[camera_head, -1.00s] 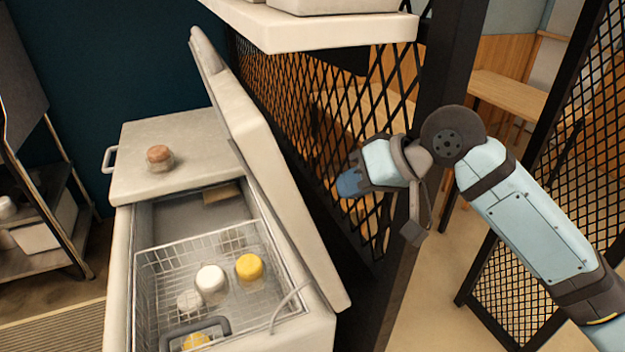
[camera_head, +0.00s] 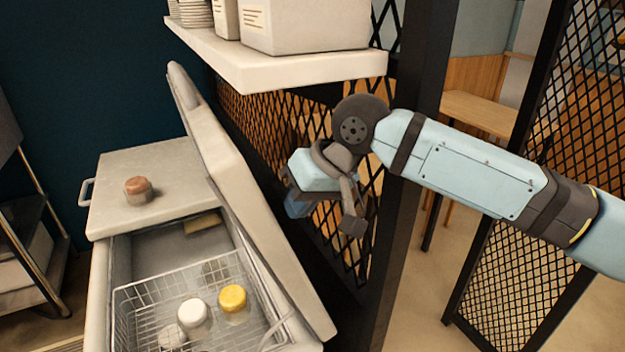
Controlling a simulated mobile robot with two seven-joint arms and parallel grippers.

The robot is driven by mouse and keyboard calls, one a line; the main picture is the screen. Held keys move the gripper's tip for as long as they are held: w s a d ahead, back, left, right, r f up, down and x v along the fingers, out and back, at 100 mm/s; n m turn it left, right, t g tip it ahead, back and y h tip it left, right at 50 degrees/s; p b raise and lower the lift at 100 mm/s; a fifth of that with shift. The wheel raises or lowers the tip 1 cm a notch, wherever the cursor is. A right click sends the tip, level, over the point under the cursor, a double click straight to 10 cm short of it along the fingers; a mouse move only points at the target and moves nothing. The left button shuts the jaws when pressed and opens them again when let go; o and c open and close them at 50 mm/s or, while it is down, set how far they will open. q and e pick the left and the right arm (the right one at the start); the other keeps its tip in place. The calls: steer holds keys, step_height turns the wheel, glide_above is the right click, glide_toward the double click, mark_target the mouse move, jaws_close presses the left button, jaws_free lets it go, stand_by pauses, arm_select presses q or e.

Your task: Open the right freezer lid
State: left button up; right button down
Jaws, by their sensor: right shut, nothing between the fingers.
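The right freezer lid (camera_head: 240,185) stands raised, tilted up along the right side of the chest freezer (camera_head: 97,290). Below it the freezer interior is exposed, with a wire basket (camera_head: 140,300) inside. The left lid (camera_head: 150,185) lies flat and closed at the far end, with a handle on its left edge. My right gripper (camera_head: 297,205) is just right of the raised lid, in front of the mesh partition, and looks shut and empty. I cannot tell whether it touches the lid. My left gripper is out of view.
A jar with a brown lid (camera_head: 138,189) sits on the closed lid. The basket holds a white-lidded jar (camera_head: 193,314) and a yellow-lidded jar (camera_head: 233,298). A white shelf (camera_head: 280,72) with containers overhangs the raised lid. A dark post (camera_head: 410,170) and black mesh stand close to my right arm.

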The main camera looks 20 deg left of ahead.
steer(key=shift+x, duration=1.15)
steer(key=shift+s+a+f, duration=0.1)
steer(key=shift+s+a, duration=0.05)
steer(key=shift+s, duration=0.05)
steer(key=s+a+f+p, duration=0.1)
steer(key=s+a+f, duration=0.2)
steer(key=s+a, duration=0.3)
steer(key=shift+s+a, duration=0.3)
steer(key=shift+s, duration=0.6)
steer(key=shift+r, duration=0.1)
